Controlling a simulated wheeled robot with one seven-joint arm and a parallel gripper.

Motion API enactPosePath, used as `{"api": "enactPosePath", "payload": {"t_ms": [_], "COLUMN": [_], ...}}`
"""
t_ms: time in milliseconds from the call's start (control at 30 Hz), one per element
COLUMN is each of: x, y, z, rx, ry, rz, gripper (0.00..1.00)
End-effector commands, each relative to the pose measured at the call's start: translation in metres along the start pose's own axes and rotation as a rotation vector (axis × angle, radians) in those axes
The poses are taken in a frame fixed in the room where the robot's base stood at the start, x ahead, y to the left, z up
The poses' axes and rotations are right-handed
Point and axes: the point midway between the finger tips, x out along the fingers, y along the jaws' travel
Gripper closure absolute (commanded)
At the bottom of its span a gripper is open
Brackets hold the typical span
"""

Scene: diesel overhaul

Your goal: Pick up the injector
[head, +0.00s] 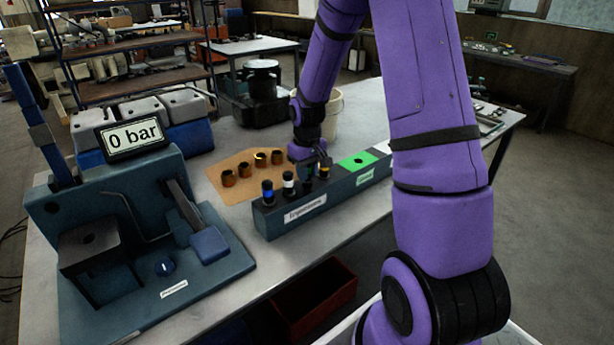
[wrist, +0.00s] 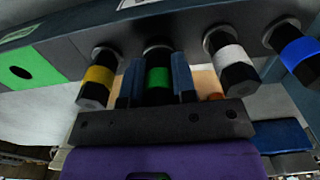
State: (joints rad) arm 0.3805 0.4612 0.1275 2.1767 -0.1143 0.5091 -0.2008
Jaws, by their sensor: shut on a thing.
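Several black injectors stand in a row in the dark rack (head: 325,205) labelled "Injectors". They carry bands: blue (head: 268,192), white (head: 289,184), green (wrist: 158,79) and yellow (head: 325,168). My gripper (wrist: 157,82) is shut on the green-banded injector, with one blue finger on each side of it. That injector still appears to sit in its rack hole, in line with the others. The yellow-banded (wrist: 97,82) and white-banded (wrist: 233,62) injectors stand close on either side of my fingers. In the head view my gripper (head: 306,165) is partly hidden behind the injectors.
A green pad with a hole (head: 357,160) lies on the rack's right part. A brown board (head: 235,190) with several bronze cups lies behind the rack. A test stand (head: 130,230) reading "0 bar" fills the left. A pale bucket (head: 333,112) stands behind. A red bin (head: 315,298) sits below.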

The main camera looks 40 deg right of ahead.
Motion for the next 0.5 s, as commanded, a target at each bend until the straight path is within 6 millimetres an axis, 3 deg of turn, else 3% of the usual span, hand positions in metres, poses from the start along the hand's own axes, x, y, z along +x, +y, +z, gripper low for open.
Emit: {"api": "enactPosePath", "payload": {"t_ms": [500], "x": [-0.089], "y": [0.0], "z": [-0.001], "rx": [0.0], "ry": [0.004], "rz": [0.003], "gripper": [1.0]}}
